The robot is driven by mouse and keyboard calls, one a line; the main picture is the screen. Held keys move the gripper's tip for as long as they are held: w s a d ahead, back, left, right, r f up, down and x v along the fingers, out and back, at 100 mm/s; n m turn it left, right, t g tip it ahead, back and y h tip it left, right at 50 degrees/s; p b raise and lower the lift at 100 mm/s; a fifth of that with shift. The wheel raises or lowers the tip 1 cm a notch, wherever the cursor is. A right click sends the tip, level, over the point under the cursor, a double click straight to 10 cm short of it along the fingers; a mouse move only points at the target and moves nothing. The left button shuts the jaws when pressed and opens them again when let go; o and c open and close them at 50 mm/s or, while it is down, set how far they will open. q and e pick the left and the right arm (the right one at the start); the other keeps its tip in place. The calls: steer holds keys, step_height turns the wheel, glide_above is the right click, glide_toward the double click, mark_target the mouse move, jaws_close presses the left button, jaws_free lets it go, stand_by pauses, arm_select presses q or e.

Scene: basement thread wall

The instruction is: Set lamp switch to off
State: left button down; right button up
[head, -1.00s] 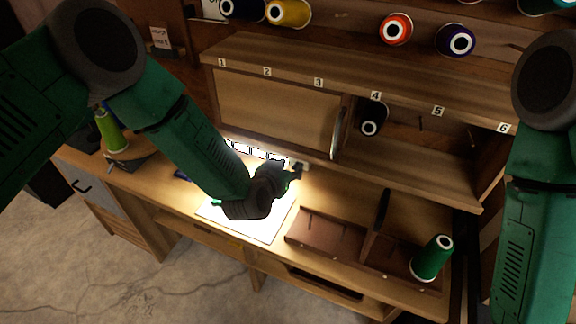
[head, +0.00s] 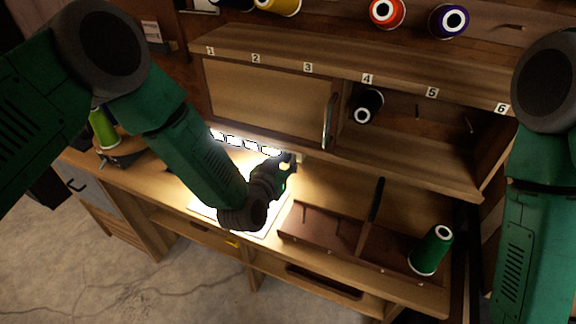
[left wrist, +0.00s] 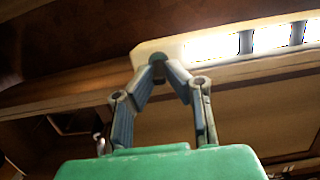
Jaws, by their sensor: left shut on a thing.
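The lamp (head: 240,143) is a strip under the wall cabinet, with bright white panels lit. In the left wrist view, its cream housing (left wrist: 190,45) runs from the middle to the upper right. A small dark round knob, seemingly the lamp switch (left wrist: 157,58), sits at the housing's near end. My left gripper (head: 288,160) is at the right end of the lamp. In the left wrist view its fingers (left wrist: 158,68) come together on the knob, which they partly hide. My right arm shows at the right edge, but its gripper is out of view.
The cabinet's sliding door (head: 265,95) is just above the lamp. A brown divided tray (head: 310,228) and a green thread cone (head: 431,250) are on the bench to the right. A black spool (head: 368,104) hangs in the open shelf. Lit paper lies below my left wrist.

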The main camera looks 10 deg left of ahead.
arm_select(q)
steer(key=shift+s+f+t+h+b, duration=0.1)
steer(key=shift+f+t+h+b, duration=0.35)
steer(key=shift+t+b, duration=1.1)
steer(key=shift+s+f+t+h+b, duration=0.1)
steer(key=shift+f+t+h+b, duration=0.4)
steer(key=shift+b, duration=1.9)
steer(key=c, duration=1.7)
jaws_free()
steer(key=shift+c, duration=0.2)
steer(key=shift+o, duration=0.7)
steer(key=shift+r+t, duration=0.1)
steer(key=shift+t, duration=0.15)
steer(key=r+v, duration=0.3)
steer(key=v, duration=1.1)
steer(key=shift+s+a+f, duration=0.2)
steer(key=shift+s+f, duration=0.05)
steer(key=shift+s, duration=0.3)
